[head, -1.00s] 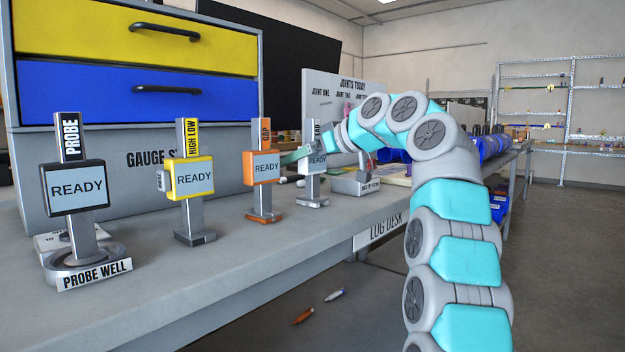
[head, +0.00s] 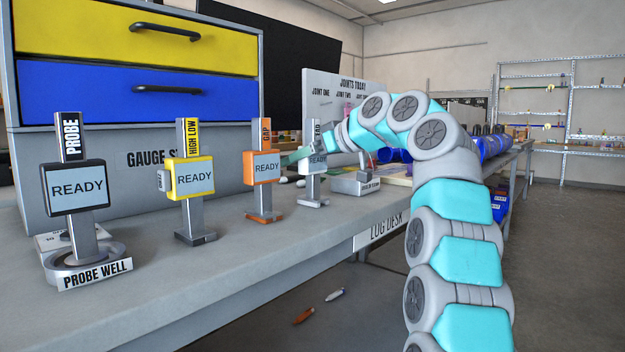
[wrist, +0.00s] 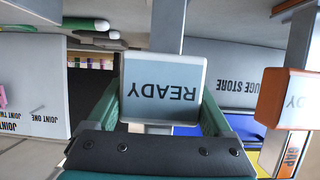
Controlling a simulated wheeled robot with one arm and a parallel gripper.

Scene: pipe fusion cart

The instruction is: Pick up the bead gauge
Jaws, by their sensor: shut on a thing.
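The bead gauge (head: 317,163) is the grey gauge at the right end of the row, upright on the bench. Its label is partly hidden by my arm and reads "EAD". Its READY display (wrist: 162,88) fills the middle of the wrist view, upside down. My gripper (wrist: 160,100) has one green finger on each side of the display housing and is shut on it. In the head view my gripper (head: 301,157) reaches the gauge from the right, partly hidden by the wrist. The gauge's base appears to rest on the bench.
The orange gap gauge (head: 262,168) stands close to the left, with the yellow high low gauge (head: 190,178) and the probe gauge (head: 76,190) further left. A small grey labelled block (head: 356,184) sits to the right. The bench front (head: 250,240) is clear.

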